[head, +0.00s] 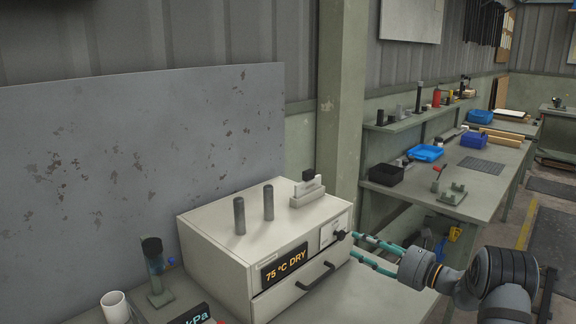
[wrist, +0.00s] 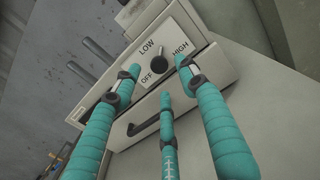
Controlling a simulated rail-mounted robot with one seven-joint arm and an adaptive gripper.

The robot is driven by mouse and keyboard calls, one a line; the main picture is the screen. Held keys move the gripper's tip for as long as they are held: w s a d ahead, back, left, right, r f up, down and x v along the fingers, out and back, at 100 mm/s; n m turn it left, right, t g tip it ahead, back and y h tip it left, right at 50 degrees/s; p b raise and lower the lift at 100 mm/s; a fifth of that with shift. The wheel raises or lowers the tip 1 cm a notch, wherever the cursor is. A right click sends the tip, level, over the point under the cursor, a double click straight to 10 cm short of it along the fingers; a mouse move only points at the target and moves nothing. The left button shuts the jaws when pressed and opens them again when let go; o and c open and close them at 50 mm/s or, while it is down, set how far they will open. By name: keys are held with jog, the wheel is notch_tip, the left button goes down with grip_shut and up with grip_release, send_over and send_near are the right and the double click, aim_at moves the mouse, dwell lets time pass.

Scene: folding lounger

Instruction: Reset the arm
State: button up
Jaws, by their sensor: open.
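My gripper (head: 354,245) has teal fingers and is open and empty. In the head view it comes in from the right, in front of the right end of a cream oven-like box (head: 222,265). In the wrist view the fingers of my gripper (wrist: 158,80) spread around a black knob (wrist: 158,63) on a white dial plate marked LOW, HIGH and OFF. I cannot tell whether any finger touches the knob or which mark it points at. The knob also shows in the head view (head: 340,235), close to the fingertips.
The box has a "75 °C DRY" display (head: 284,265) and a dark drawer handle (head: 316,277). Two dark cylinders (head: 239,215) and a small fixture stand on its top. A white cup (head: 116,306) is at lower left. A second bench (head: 470,203) with trays stands behind, to the right.

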aim_at(344, 236)
jog(key=p+x, duration=0.1)
jog(key=x, duration=0.5)
jog(key=shift+s+a+r, duration=0.15)
jog(key=shift+s, duration=0.05)
jog(key=shift+w+r+m+p, duration=0.15)
jog(key=shift+m+p, duration=0.65)
jog(key=shift+p, duration=0.2)
jog(key=m+p, duration=0.2)
jog(key=m, duration=0.1)
jog(key=m+p, duration=0.3)
jog(key=m, duration=0.4)
jog(key=m+p, duration=0.1)
jog(key=m, duration=0.1)
jog(key=m+p, duration=0.1)
jog(key=m, duration=0.1)
jog(key=shift+f, duration=0.3)
jog(key=m+p, duration=0.1)
jog(key=m, duration=0.3)
jog(key=shift+f, duration=0.2)
jog(key=shift+d, duration=0.25)
